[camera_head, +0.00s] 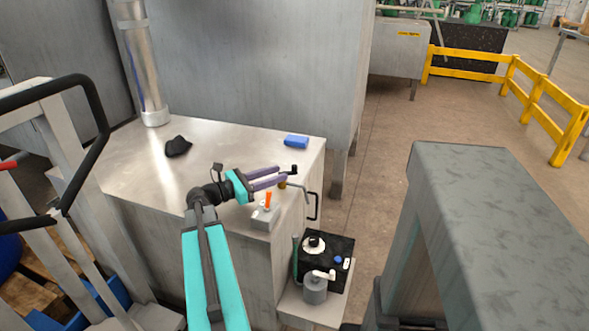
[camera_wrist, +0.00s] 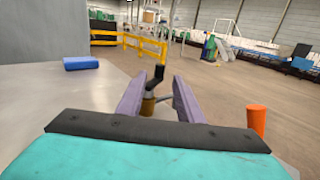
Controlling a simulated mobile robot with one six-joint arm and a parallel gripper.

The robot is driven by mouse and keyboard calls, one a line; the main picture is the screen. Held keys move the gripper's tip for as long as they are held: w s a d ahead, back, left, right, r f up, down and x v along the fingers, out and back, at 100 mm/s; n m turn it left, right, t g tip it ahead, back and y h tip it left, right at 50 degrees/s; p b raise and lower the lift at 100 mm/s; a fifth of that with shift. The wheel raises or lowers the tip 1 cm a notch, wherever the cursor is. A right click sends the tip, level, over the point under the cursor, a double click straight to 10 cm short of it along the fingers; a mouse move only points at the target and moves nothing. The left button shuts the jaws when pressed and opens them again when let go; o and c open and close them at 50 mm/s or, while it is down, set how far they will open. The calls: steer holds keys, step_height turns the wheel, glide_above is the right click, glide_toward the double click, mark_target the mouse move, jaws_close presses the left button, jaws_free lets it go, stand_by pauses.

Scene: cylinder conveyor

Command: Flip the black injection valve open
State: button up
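The black injection valve handle (camera_head: 293,169) stands at the right edge of the metal cabinet top, above a brass-coloured fitting (camera_head: 283,185). In the wrist view the black handle (camera_wrist: 157,76) rises from the brass fitting (camera_wrist: 148,104), and both appear in the gap between my purple fingers. The handle has a vertical part and a bent top. My gripper (camera_head: 282,174) is open, with its fingertips close to the valve. The fingers (camera_wrist: 158,82) are spread apart in the wrist view. I cannot tell whether either finger touches the handle.
An orange lever (camera_head: 268,199) on a small grey box (camera_head: 264,217) is just below my gripper; it shows at right in the wrist view (camera_wrist: 257,121). A blue block (camera_head: 296,141) and black cloth (camera_head: 178,147) lie on the cabinet top (camera_head: 235,145). A black pump unit (camera_head: 338,250) sits lower right.

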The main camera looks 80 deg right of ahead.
mark_target(295, 172)
steer(key=shift+x, duration=3.85)
jaws_close()
